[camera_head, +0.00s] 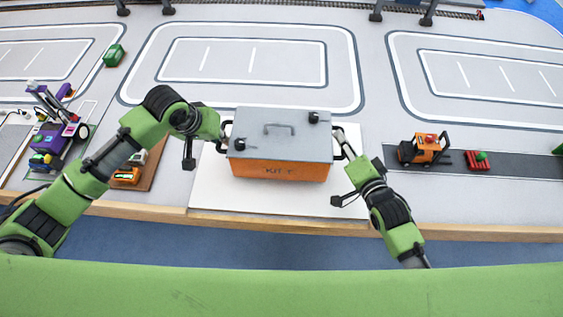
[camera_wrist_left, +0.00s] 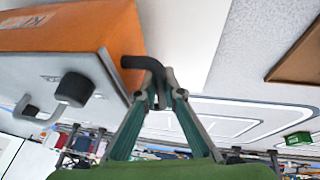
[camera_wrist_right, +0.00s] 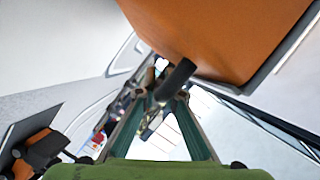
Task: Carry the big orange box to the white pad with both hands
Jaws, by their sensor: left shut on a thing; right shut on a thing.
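The big orange box (camera_head: 279,169) has a grey lid with a handle and two dark knobs. It is over the white pad (camera_head: 215,190), and I cannot tell whether it touches the pad. My left gripper (camera_head: 222,139) is shut on the black handle at the box's left side; the left wrist view shows the fingers (camera_wrist_left: 155,90) closed around this handle (camera_wrist_left: 145,64). My right gripper (camera_head: 344,146) is shut on the right side handle, which also shows in the right wrist view (camera_wrist_right: 176,80). The box looks about level.
A brown board (camera_head: 146,172) with small vehicles and a purple vehicle (camera_head: 50,143) are to the left. The wooden table edge (camera_head: 470,233) runs along the front.

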